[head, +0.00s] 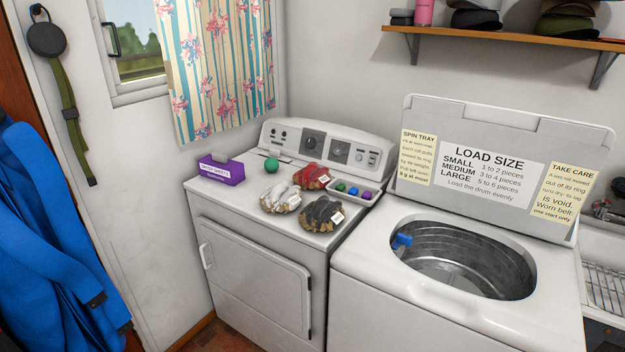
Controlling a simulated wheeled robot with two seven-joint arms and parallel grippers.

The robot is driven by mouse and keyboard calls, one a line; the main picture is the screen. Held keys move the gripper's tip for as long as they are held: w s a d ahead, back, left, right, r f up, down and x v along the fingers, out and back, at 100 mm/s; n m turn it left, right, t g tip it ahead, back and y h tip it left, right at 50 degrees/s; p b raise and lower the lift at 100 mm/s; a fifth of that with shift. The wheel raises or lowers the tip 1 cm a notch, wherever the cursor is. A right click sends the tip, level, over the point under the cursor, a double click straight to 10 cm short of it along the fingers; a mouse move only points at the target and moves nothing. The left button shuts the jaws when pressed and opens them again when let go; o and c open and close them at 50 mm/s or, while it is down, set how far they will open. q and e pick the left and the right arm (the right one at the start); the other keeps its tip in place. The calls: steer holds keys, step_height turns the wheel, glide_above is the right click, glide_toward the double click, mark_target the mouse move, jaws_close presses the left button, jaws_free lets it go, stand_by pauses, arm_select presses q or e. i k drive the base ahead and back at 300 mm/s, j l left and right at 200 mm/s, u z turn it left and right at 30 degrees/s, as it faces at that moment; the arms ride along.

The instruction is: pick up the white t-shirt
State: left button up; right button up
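A crumpled off-white cloth bundle (280,198) with a small white tag lies on the top of the dryer, near its front left. It is the only whitish bundle in view; I cannot tell from its shape that it is a t-shirt. A red bundle (311,176) lies just behind it to the right, and a dark grey bundle (321,213) lies in front to the right, each with a tag. Neither of my grippers is in the head view.
The dryer (260,265) also holds a purple box (220,172), a green ball (271,164) and a small tray (356,190) of coloured pieces. The open washer (400,285) stands right, its lid (500,160) raised. A blue garment (55,240) hangs at left.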

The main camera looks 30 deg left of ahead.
mark_target(283, 197)
steer(key=u, duration=1.25)
steer(key=i+l+u, duration=0.15)
steer(key=l, duration=0.3)
steer(key=l+u, duration=0.1)
steer(key=l, duration=0.35)
